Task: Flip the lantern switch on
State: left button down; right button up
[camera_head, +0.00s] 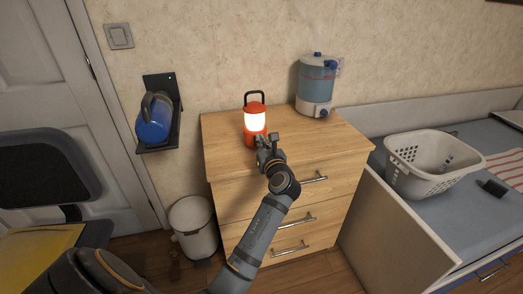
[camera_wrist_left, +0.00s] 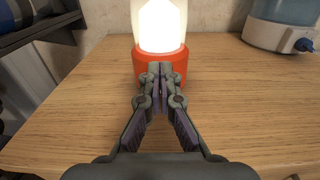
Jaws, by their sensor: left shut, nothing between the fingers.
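The lantern (camera_head: 255,119) stands upright on the wooden dresser, with an orange-red base and top, a dark handle and a white glowing middle. In the left wrist view the lantern (camera_wrist_left: 160,27) is straight ahead, its globe bright. My left gripper (camera_head: 262,138) is shut and empty, right in front of the lantern's base. In the left wrist view the fingertips (camera_wrist_left: 160,70) overlap the orange base and hide its front middle. The switch does not show, and I cannot tell whether the fingertips touch the base. My right gripper does not show.
The dresser (camera_head: 222,140) has clear top around the lantern. A water dispenser (camera_head: 317,86) stands at its back right corner. A blue kettle-like item (camera_head: 154,120) sits on a wall shelf at left. A bin (camera_head: 193,222) stands below. A white basket (camera_head: 410,174) lies on the bed.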

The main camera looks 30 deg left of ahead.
pick_arm(q)
notch_tip(320, 180, up, 6)
jog(key=shift+r, duration=0.1)
dwell(0.6)
